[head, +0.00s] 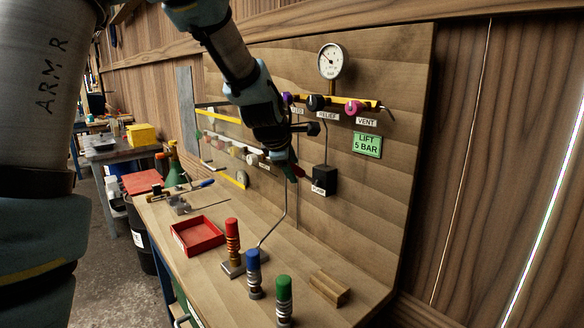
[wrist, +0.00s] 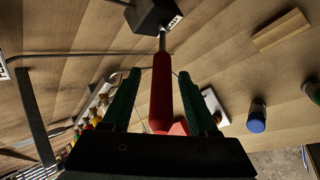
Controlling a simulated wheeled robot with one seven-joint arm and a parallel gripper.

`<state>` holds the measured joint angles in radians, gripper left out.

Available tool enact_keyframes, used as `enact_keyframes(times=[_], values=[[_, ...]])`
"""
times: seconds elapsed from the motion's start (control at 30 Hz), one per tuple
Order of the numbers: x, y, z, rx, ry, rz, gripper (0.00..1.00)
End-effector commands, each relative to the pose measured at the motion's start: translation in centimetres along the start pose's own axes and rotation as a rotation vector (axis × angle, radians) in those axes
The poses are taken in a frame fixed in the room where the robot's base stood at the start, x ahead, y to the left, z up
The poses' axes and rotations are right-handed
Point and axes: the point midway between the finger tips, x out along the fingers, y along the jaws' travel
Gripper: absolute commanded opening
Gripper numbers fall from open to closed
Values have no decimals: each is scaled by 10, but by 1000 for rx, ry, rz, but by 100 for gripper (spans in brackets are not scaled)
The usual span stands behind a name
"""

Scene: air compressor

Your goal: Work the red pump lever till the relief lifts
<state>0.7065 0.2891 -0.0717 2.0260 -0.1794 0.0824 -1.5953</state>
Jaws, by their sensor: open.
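The red pump lever (wrist: 161,95) extends from a black pump block (wrist: 153,14) in the wrist view, and the lever lies between my gripper's (wrist: 160,74) two dark green fingers. The fingers are open, with a visible gap on each side of it. In the head view my gripper (head: 289,167) is at the lever (head: 299,170), mostly hiding it, left of the block (head: 324,180) on the wooden panel. The gauge (head: 331,62) is above; its reading is too small to tell. The black relief knob (head: 316,102) and magenta vent knob (head: 353,108) sit below it.
A green "LIFT 5 BAR" sign (head: 367,145) is on the panel. Red-topped (head: 232,232), blue-topped (head: 253,262) and green-topped (head: 284,290) cylinders stand on the bench, near a red tray (head: 183,246) and wooden block (head: 329,288). A thin pipe (head: 283,206) runs below my gripper.

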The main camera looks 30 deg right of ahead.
Motion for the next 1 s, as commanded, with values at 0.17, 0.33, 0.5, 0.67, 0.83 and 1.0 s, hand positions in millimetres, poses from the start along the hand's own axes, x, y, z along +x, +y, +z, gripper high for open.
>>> enact_keyframes(times=[0.17, 0.33, 0.5, 0.67, 0.83, 1.0], values=[[-1, 0, 0, 0, 0, 0, 60], [-13, 0, 0, 0, -1, 2, 60], [-41, 0, 1, 1, -2, 5, 60], [-71, 0, 1, 2, -2, 4, 60], [-95, 0, 0, 1, -1, 2, 60], [-106, 0, 0, 0, 0, 0, 60]])
